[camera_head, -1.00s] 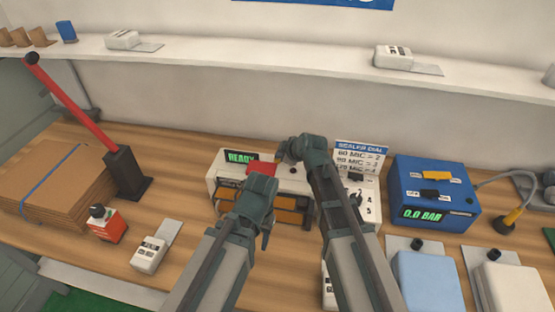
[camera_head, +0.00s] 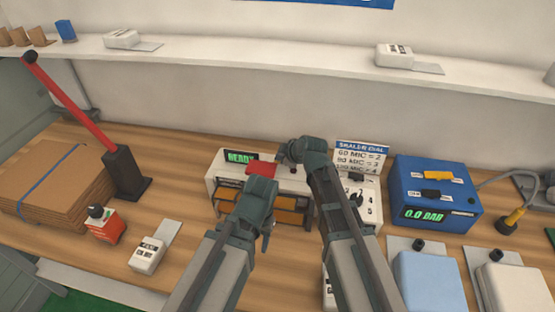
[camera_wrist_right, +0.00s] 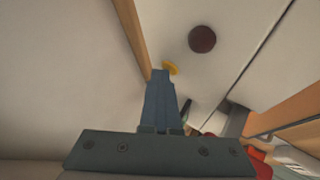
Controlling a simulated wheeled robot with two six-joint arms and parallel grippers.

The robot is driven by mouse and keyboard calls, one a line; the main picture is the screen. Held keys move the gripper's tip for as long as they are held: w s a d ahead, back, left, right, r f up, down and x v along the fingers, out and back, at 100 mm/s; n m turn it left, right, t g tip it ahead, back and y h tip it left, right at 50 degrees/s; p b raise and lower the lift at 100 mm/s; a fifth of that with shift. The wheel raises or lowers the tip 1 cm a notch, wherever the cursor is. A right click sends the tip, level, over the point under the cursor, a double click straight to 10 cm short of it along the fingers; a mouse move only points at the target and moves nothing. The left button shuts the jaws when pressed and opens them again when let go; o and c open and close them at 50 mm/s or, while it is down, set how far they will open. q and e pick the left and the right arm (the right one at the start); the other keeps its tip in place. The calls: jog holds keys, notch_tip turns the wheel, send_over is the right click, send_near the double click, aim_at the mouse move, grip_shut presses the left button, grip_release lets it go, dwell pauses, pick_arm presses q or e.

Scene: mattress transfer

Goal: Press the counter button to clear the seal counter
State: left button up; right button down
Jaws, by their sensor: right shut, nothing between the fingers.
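The white sealer (camera_head: 213,175) stands on the bench with a green lit display (camera_head: 240,157) that seems to read READY. My right gripper (camera_head: 283,158) is over its top, near the back. In the right wrist view the shut, empty fingers (camera_wrist_right: 164,78) end beside a small yellow piece (camera_wrist_right: 170,67); I cannot tell whether they touch. A dark red round button or knob (camera_wrist_right: 202,39) lies just beyond, apart from the fingertips. Which piece is the counter button is unclear. My left gripper (camera_head: 262,200) is before the sealer by a red piece (camera_head: 261,167); its jaws are not clear.
A sealer dial sign (camera_head: 361,158) and dial stand right of the sealer, then a blue pressure box (camera_head: 435,175). Left are a red lever (camera_head: 75,105), flat cardboard (camera_head: 50,180) and a red-white box (camera_head: 104,226). A shelf (camera_head: 250,57) runs behind.

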pick_arm(q)
jog(key=shift+r, duration=0.1)
pick_arm(e)
jog(key=shift+r, duration=0.1)
pick_arm(q)
jog(key=shift+r+p, duration=1.2)
jog(key=shift+p, duration=0.15)
pick_arm(e)
jog(key=shift+r, duration=1.2)
pick_arm(q)
notch_tip(320, 180, up, 5)
jog(key=p, duration=0.5)
pick_arm(e)
notch_tip(320, 180, up, 5)
